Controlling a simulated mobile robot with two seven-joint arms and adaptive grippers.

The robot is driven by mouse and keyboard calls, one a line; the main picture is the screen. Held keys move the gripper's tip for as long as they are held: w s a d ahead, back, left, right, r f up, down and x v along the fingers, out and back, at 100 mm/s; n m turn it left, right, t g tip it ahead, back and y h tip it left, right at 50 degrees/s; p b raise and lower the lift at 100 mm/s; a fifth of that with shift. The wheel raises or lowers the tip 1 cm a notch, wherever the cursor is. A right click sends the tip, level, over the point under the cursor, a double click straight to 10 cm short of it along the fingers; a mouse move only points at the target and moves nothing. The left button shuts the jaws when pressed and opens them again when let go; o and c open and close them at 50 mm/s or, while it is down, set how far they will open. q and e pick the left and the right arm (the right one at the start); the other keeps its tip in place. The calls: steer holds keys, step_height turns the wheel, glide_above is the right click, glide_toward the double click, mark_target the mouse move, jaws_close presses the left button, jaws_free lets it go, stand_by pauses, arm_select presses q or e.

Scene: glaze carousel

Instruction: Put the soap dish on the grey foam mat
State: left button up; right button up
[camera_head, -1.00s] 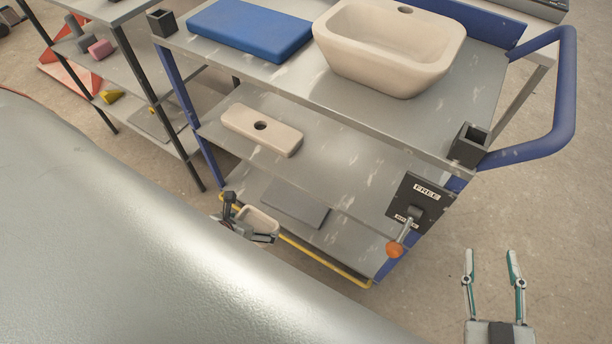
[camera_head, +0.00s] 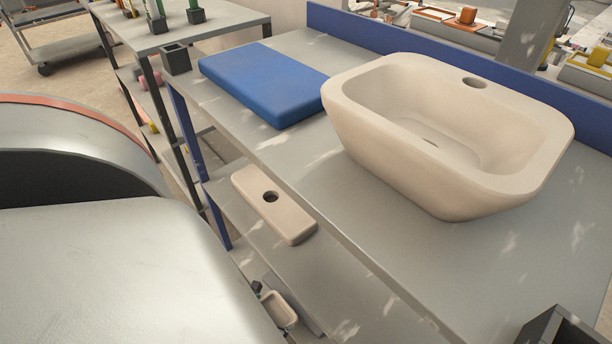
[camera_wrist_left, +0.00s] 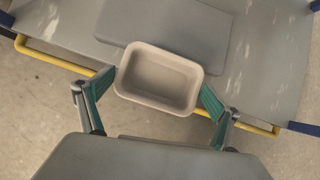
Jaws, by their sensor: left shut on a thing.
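The soap dish (camera_wrist_left: 158,82) is a small beige open tray with rounded corners. In the left wrist view my left gripper (camera_wrist_left: 160,95) is shut on it, with a green-padded finger at each side. The dish is held level-looking in front of the grey foam mat (camera_wrist_left: 200,25), overlapping its near edge in the picture. The mat lies flat on the cart's bottom shelf (camera_wrist_left: 265,65). In the head view the dish (camera_head: 281,311) shows low by the cart's side, with only a dark bit of the gripper (camera_head: 262,290) visible. My right gripper is out of view.
The cart's top shelf (camera_head: 295,160) holds a blue slab (camera_head: 265,82) and a large beige basin (camera_head: 440,190). A beige block with a hole (camera_head: 285,215) lies on the middle shelf above the dish. A yellow rail (camera_wrist_left: 50,55) edges the bottom shelf.

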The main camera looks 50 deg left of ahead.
arm_select(q)
steer(key=w, duration=0.3)
steer(key=w+a, duration=0.1)
steer(key=w, duration=0.2)
steer(key=w+b, duration=0.1)
steer(key=w, duration=0.2)
steer(key=shift+w+a, duration=0.35)
steer(key=w, duration=0.2)
steer(key=shift+w+a, duration=0.2)
steer(key=shift+w, duration=0.1)
steer(key=shift+f+b, duration=0.35)
steer(key=shift+f, duration=0.55)
steer(key=shift+w+r, duration=0.15)
steer(key=shift+f, duration=0.25)
steer(key=o, duration=1.4)
steer(key=shift+o, duration=0.2)
steer(key=shift+r, duration=0.1)
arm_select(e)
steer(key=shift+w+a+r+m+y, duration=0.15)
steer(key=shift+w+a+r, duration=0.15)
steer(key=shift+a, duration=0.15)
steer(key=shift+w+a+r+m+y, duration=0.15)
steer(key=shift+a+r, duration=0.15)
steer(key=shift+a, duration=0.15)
